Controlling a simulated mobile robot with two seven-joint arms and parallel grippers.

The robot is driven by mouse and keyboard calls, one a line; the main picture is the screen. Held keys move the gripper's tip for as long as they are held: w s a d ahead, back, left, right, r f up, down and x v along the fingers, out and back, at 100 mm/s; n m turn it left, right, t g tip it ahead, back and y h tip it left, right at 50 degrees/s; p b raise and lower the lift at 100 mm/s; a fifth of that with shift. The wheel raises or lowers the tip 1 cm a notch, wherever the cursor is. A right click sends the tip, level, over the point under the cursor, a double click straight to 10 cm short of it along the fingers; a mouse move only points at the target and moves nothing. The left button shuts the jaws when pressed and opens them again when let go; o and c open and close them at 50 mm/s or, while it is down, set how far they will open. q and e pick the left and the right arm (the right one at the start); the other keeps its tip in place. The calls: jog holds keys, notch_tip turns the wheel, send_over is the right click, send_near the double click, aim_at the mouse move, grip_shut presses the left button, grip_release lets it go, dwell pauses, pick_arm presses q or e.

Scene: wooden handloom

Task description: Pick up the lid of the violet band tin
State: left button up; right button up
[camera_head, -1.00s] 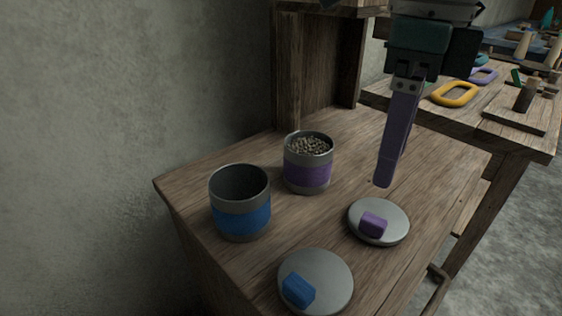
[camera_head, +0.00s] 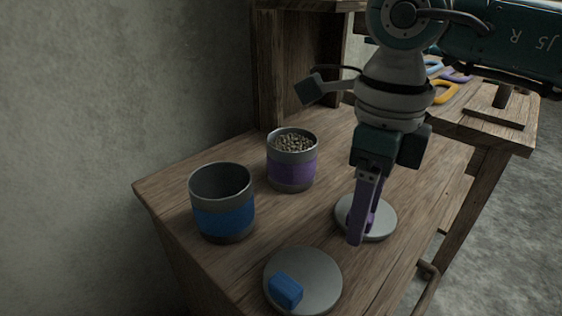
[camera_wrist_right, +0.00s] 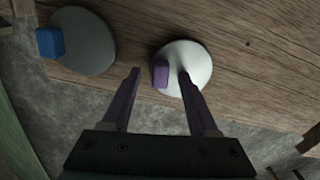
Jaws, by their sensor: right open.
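The violet band tin (camera_head: 291,172) stands upright on the wooden table, open at the top and full of small pale pellets. Its lid (camera_head: 384,222) is a grey disc with a violet block handle, lying flat to the right of the tin. My right gripper (camera_head: 356,242) is above the lid and hides most of the handle in the head view. In the right wrist view the violet handle (camera_wrist_right: 161,74) shows beyond the open fingers (camera_wrist_right: 159,72), roughly between their tips. The fingers hold nothing. My left gripper is not in view.
A blue band tin (camera_head: 224,214), open and seemingly empty, stands at the left. Its grey lid (camera_head: 318,280) with a blue block handle lies near the front edge, close to the violet tin's lid. A second bench (camera_head: 490,125) with coloured rings stands behind at right.

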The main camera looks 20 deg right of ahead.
jog(key=shift+c, duration=0.2)
grip_shut()
jog(key=shift+r, duration=0.1)
dwell(0.4)
